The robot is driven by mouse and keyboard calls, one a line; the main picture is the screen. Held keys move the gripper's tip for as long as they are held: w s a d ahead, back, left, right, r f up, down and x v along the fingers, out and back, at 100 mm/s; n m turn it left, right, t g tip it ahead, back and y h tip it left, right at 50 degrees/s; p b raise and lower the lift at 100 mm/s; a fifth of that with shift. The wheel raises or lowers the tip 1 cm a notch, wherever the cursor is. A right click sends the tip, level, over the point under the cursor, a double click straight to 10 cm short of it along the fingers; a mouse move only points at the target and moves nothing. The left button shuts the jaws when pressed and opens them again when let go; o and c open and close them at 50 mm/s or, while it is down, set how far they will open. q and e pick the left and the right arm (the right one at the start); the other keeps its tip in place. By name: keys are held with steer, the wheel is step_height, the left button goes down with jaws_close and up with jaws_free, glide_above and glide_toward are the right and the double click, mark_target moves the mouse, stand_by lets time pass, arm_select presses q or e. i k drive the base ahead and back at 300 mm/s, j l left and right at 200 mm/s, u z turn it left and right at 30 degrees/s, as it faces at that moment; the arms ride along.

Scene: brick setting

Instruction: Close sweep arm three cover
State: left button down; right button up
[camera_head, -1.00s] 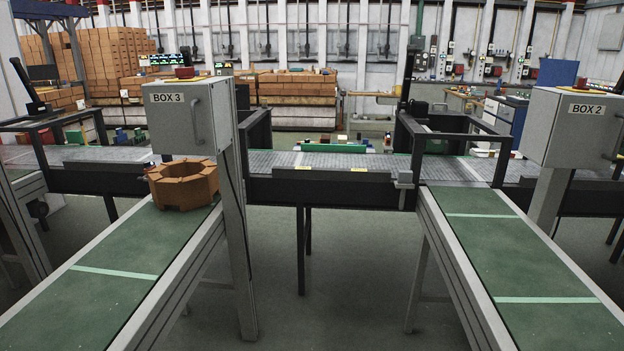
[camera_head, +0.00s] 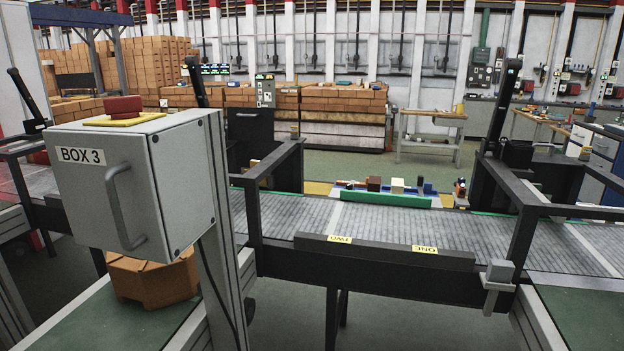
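A grey box (camera_head: 152,170) labelled BOX 3 stands on a post at the left, close to me. Its labelled front face has a grey bar handle (camera_head: 120,208). That face looks flush with the box, with no gap that I can see. A red button on a yellow plate (camera_head: 124,106) sits on top. No part is marked as a sweep arm cover, so I cannot tell which part it is. Neither of my grippers is in view.
Orange-brown bricks (camera_head: 150,282) sit on a green belt (camera_head: 85,325) below the box. A grey conveyor (camera_head: 400,232) with dark rails crosses behind. A bar (camera_head: 385,252) on its near side bears TWO and ONE labels. Another green belt (camera_head: 580,318) lies at lower right.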

mark_target(251, 124)
steer(key=i+l+u, duration=0.2)
steer(key=i, duration=0.2)
steer(key=i+l+u, duration=0.1)
steer(key=i+u, duration=0.15)
steer(key=i, duration=0.15)
steer(key=i+l+u, duration=0.2)
steer(key=i+l, duration=0.05)
steer(key=i, duration=0.1)
